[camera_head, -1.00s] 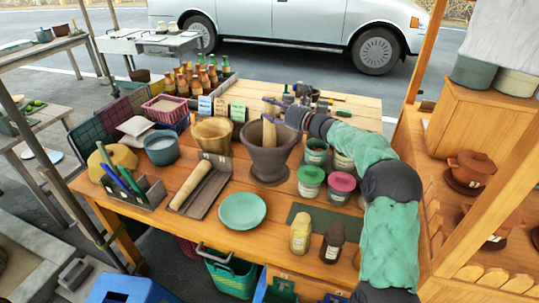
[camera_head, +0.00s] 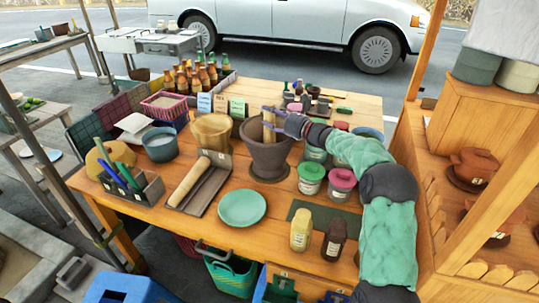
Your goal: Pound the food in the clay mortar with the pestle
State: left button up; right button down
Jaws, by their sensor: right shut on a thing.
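The dark brown clay mortar (camera_head: 268,155) stands upright on the wooden table, near the middle of the view. A light wooden pestle (camera_head: 268,122) stands nearly upright with its lower part inside the mortar. My right gripper (camera_head: 271,112) comes in from the right and is shut on the pestle's upper part, above the mortar's rim. The food inside the mortar is hidden by the walls and cannot be made out. My left gripper is not in view.
A tray with a rolling pin (camera_head: 189,180) and a green plate (camera_head: 242,208) lie in front. Lidded jars (camera_head: 311,174) stand close on the right, under my right arm. Several bottles (camera_head: 198,77) stand at the back left.

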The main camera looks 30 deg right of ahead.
aim_at(272, 105)
jog(key=shift+f, duration=0.15)
notch_tip(272, 105, up, 6)
jog(key=shift+f+p, duration=0.2)
jog(key=shift+p, duration=0.85)
jog(key=shift+f, duration=0.1)
jog(key=shift+f+b, duration=0.5)
jog(key=shift+b, duration=0.1)
jog(key=shift+f+b, duration=0.45)
jog(key=shift+f, duration=1.75)
